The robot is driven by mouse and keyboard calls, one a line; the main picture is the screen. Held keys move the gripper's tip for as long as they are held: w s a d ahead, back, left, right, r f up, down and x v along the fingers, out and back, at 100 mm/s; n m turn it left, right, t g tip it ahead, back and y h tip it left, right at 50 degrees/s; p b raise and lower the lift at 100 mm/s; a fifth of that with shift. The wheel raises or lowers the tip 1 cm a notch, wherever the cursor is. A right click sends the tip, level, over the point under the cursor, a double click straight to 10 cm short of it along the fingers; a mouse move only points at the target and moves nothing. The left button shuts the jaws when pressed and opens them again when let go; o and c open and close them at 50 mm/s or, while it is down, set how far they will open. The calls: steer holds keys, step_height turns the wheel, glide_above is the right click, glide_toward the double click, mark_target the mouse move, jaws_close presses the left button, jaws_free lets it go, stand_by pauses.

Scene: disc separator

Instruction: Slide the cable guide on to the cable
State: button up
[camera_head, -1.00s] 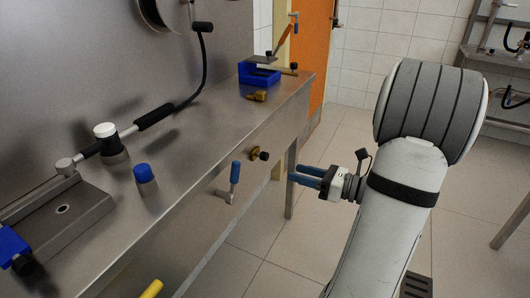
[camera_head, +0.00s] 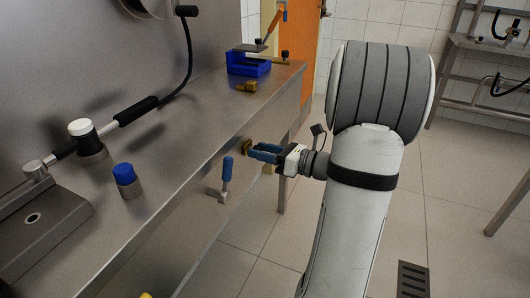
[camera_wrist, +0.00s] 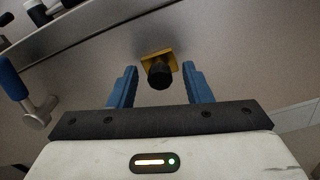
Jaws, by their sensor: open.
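A black cable (camera_head: 191,60) hangs from a dark end piece at the upper wall and curves down to a black sleeve (camera_head: 136,111) on a rod above the bench. I cannot tell which part is the cable guide. A brass piece (camera_wrist: 145,55) with a round black knob (camera_wrist: 160,76) is on the bench's front face; the brass also shows in the head view (camera_head: 246,147). My gripper (camera_wrist: 160,70) has its blue fingers apart and empty, one on each side of the knob in the wrist view. In the head view the fingers (camera_head: 252,151) partly hide this piece.
A blue-handled lever (camera_head: 227,172) is on the bench front, left of my gripper. The steel bench (camera_head: 185,130) carries a blue-capped post (camera_head: 125,178), a white-capped post (camera_head: 82,130), a brass part (camera_head: 247,87) and a blue fixture (camera_head: 247,66). Open floor lies right.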

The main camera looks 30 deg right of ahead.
steer(key=shift+c, duration=0.3)
jaws_close()
stand_by(0.3)
